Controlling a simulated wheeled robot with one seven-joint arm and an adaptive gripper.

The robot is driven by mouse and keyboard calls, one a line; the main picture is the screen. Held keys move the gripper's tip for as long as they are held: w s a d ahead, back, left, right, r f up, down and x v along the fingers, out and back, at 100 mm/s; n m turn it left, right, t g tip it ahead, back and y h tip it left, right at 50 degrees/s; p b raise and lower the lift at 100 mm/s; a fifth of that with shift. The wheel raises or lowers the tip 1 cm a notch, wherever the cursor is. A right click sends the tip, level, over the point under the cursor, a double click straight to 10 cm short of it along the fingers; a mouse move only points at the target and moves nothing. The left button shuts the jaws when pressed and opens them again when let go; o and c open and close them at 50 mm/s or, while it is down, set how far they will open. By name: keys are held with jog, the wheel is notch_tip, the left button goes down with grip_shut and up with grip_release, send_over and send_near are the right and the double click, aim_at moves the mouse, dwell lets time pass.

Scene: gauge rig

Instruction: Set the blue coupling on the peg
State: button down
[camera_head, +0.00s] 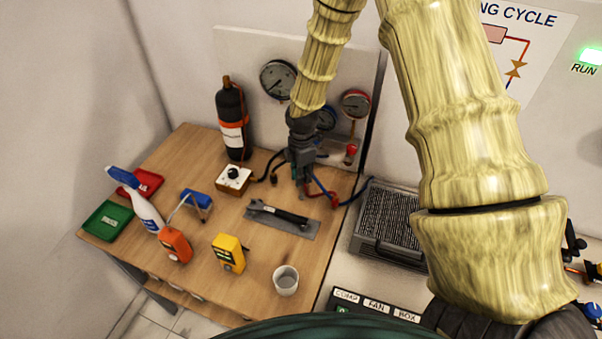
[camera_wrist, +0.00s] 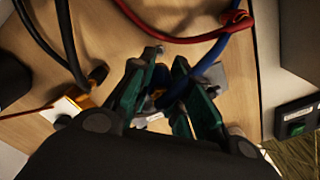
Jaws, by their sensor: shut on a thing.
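My gripper (camera_head: 301,172) is low over the back of the wooden table, beside the gauge board. In the wrist view, the green fingers of my gripper (camera_wrist: 160,78) are closed around a dark blue piece (camera_wrist: 164,99), which looks like the blue coupling on the end of the blue hose (camera_wrist: 226,47). The fingers hide much of it, and its tilt cannot be told. In the head view the coupling is hidden by my gripper.
A red hose (camera_wrist: 190,38) crosses close to the fingers. A control box (camera_head: 234,178) and a black bottle (camera_head: 232,122) stand left of my gripper. A dark tool on a grey mat (camera_head: 283,224) lies in front. Gauges (camera_head: 355,103) hang behind.

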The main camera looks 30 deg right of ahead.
jog(key=shift+r, duration=0.1)
dwell(0.3)
jog(key=shift+f+b, duration=1.1)
jog(key=shift+f, duration=1.6)
jog(key=shift+f+b, duration=0.35)
jog(key=shift+f, duration=0.95)
dwell(0.3)
jog(key=c, duration=1.5)
grip_release()
jog(key=shift+o, duration=0.3)
jog(key=o, duration=0.5)
jog(key=shift+r, duration=0.1)
